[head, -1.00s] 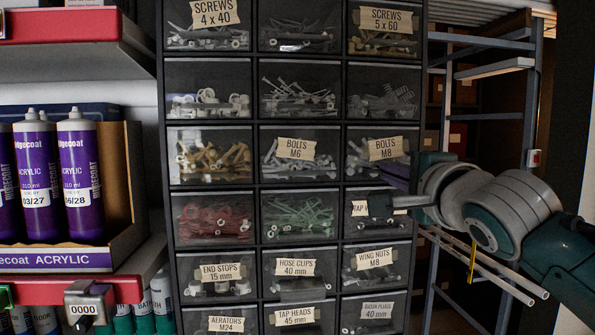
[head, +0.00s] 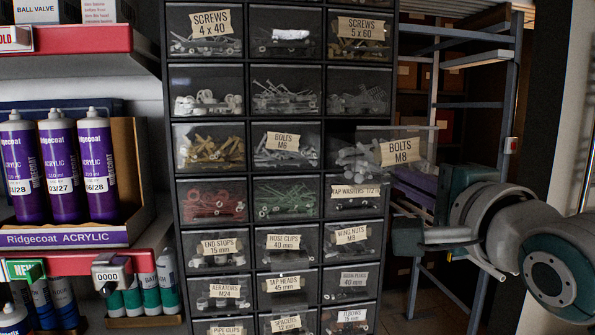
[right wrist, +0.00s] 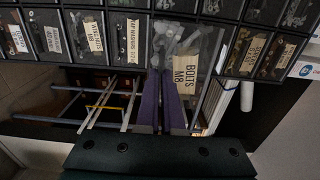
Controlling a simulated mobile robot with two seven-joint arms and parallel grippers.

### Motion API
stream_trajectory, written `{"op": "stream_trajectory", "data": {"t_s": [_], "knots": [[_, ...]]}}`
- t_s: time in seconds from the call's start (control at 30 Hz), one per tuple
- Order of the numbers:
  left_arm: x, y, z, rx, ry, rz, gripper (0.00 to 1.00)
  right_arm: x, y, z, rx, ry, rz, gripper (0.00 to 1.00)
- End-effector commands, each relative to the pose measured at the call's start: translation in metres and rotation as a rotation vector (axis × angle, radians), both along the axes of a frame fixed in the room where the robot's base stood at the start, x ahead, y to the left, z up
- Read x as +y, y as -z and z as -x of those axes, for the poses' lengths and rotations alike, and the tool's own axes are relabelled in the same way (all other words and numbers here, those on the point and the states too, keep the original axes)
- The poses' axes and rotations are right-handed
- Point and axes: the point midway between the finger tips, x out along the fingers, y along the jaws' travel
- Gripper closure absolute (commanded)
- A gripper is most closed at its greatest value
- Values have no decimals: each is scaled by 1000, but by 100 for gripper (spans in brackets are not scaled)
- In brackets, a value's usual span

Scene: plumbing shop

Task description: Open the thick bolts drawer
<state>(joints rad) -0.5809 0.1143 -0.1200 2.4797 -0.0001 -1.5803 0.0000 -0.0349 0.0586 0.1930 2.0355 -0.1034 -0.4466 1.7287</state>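The thick bolts drawer, labelled BOLTS M8 (head: 362,160), stands pulled out from the right column of the black drawer cabinet (head: 249,180). Its clear body with grey bolts shows behind the label. The drawer labelled BOLTS M6 (head: 284,155) beside it is closed. My right gripper (head: 402,172) reaches in from the right, its purple fingers at the lower part of the M8 drawer's front. In the right wrist view the fingers (right wrist: 164,78) are close together at the front below the label (right wrist: 183,72); the exact contact is hard to see. My left gripper is not in view.
Other labelled drawers around it are closed, including TAP WASHERS (head: 355,192) just below. A metal rack (head: 425,80) stands behind on the right. Shelves with purple acrylic bottles (head: 60,165) are on the left.

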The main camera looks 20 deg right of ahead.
Motion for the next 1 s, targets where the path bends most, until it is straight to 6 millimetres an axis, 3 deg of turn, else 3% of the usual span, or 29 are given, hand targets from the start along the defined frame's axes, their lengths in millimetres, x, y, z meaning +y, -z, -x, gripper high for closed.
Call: {"op": "stream_trajectory", "data": {"t_s": [0.2,0.23,0.47,0.77,1.0], "knots": [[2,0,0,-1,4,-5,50,1,0,0,-1,-1,-1,100],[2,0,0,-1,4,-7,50,1,0,0,-1,-1,-1,93],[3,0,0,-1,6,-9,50,0,0,0,-1,0,0,67],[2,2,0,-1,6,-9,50,0,1,1,0,0,0,66],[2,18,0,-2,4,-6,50,7,5,27,0,0,-1,66]]}}
